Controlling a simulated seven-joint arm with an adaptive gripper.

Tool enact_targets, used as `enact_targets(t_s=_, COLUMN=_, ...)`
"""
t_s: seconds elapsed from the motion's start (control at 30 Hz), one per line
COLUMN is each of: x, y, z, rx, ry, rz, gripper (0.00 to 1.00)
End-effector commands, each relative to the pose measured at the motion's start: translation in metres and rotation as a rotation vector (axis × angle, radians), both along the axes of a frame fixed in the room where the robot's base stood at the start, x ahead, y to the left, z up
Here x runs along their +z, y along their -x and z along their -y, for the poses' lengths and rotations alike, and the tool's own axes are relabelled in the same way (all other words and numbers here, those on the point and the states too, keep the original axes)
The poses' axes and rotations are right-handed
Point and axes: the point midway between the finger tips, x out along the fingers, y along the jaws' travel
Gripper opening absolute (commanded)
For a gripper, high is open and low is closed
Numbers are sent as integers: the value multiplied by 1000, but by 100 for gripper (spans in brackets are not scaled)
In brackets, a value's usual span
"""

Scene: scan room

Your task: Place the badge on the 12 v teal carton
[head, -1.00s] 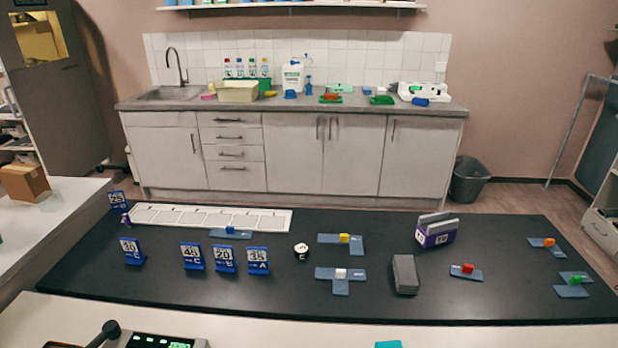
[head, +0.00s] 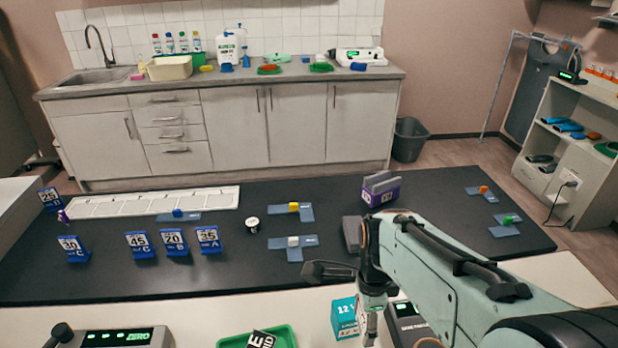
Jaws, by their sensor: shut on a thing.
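The teal carton (head: 344,318), marked 12 V, stands at the near edge of the view on the pale near surface. My gripper (head: 372,300) points down just to the right of the carton and partly overlaps its right side in the picture. It is shut on a small pale, upright piece (head: 370,325), which looks like the badge. Its lower end is close to the bottom of the frame, and its face is hard to make out. I cannot tell whether it touches the carton.
A green tray (head: 228,342) with a black lettered item lies left of the carton. A dark device (head: 408,328) stands close on the right. A scale (head: 115,338) is at the near left. The black table (head: 330,215) beyond holds blue number stands and colored blocks on plates.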

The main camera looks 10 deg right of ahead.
Motion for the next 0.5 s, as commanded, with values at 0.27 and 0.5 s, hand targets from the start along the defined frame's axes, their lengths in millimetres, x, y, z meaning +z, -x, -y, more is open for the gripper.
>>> enact_targets(t_s=0.27, x=-43, y=-74, z=6, rx=3, ry=-2, rz=-6, gripper=21)
enact_targets(t_s=0.5, x=-78, y=-104, z=9, rx=3, ry=-1, rz=-1, gripper=21)
